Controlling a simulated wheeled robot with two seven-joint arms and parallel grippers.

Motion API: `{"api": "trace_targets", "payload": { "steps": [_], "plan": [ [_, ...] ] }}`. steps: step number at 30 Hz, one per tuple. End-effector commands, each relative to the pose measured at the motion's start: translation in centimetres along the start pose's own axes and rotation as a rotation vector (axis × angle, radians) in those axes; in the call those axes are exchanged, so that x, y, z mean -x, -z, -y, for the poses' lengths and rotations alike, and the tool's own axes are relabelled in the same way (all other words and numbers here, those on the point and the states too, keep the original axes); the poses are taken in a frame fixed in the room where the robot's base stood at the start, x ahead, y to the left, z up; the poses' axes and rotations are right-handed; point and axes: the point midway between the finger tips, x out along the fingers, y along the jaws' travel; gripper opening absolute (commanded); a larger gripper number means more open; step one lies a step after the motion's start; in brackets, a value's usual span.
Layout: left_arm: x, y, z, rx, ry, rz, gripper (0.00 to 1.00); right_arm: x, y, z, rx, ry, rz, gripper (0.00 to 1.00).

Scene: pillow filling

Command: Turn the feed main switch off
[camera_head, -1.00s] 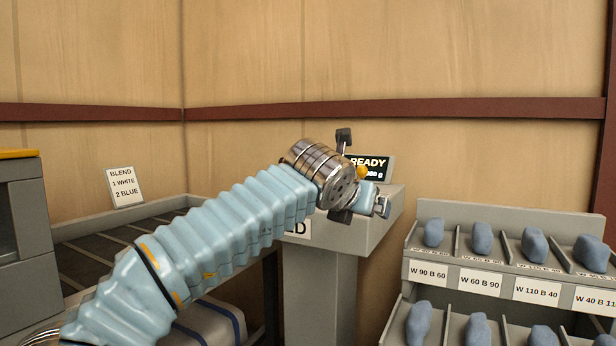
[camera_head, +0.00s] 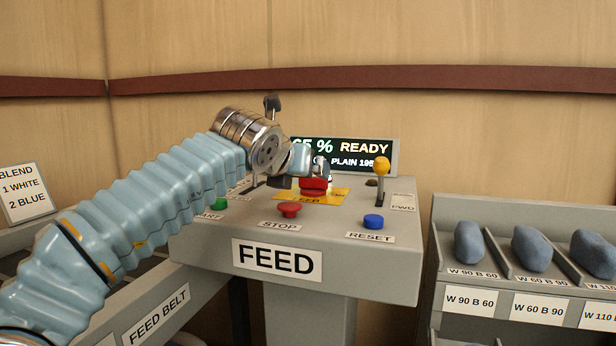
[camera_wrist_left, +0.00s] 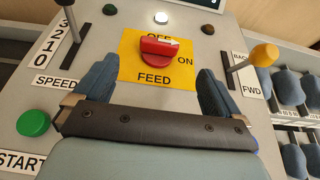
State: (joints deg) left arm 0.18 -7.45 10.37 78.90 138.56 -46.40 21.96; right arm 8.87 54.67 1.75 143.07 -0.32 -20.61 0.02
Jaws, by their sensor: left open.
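The feed main switch is a red rotary knob (camera_head: 314,186) on a yellow plate (camera_head: 331,195) on top of the grey FEED console (camera_head: 385,266). In the left wrist view the knob (camera_wrist_left: 158,47) lies crosswise, its white mark toward the right near ON. OFF is at the plate's top edge, partly covered by the knob. My left gripper (camera_wrist_left: 155,88) is open and empty, its two blue-grey fingers on either side of the plate's lower part, short of the knob. My right gripper is not in view.
Nearby on the console are a red STOP button (camera_head: 289,209), blue RESET button (camera_head: 373,221), green START button (camera_wrist_left: 33,122), a speed lever (camera_wrist_left: 70,20) and a yellow-knobbed lever (camera_head: 382,167). A display reading READY (camera_head: 345,152) stands behind. Bins of blue-grey pieces (camera_head: 531,249) are at right.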

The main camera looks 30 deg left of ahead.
Motion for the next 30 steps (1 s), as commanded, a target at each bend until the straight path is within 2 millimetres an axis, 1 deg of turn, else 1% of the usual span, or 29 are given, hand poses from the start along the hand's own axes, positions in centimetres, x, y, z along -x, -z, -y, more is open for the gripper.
{"api": "trace_targets", "payload": {
  "steps": [1,6,9,13,18,26,27,30],
  "plan": [
    [-1.4,0.0,0.0,0.000,-0.002,-0.005,0.98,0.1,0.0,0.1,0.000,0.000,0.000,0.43],
    [-5.4,0.0,-0.1,0.000,-0.002,-0.004,0.98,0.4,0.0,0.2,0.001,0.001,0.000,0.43],
    [-7.4,0.0,0.0,0.000,-0.001,-0.003,0.98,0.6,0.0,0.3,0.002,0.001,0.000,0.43],
    [-9.3,0.0,0.0,0.000,-0.001,-0.002,0.98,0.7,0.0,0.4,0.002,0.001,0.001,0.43],
    [-10.5,0.0,0.0,0.000,-0.001,-0.001,0.98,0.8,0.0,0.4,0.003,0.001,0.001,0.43],
    [-10.7,0.0,0.0,0.000,-0.001,0.000,0.98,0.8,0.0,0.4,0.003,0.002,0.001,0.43],
    [-10.7,0.0,0.0,0.000,-0.001,0.000,0.95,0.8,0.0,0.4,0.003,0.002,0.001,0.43],
    [-10.7,0.0,0.0,0.000,-0.001,0.000,0.80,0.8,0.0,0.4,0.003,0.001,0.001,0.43]
  ]
}}
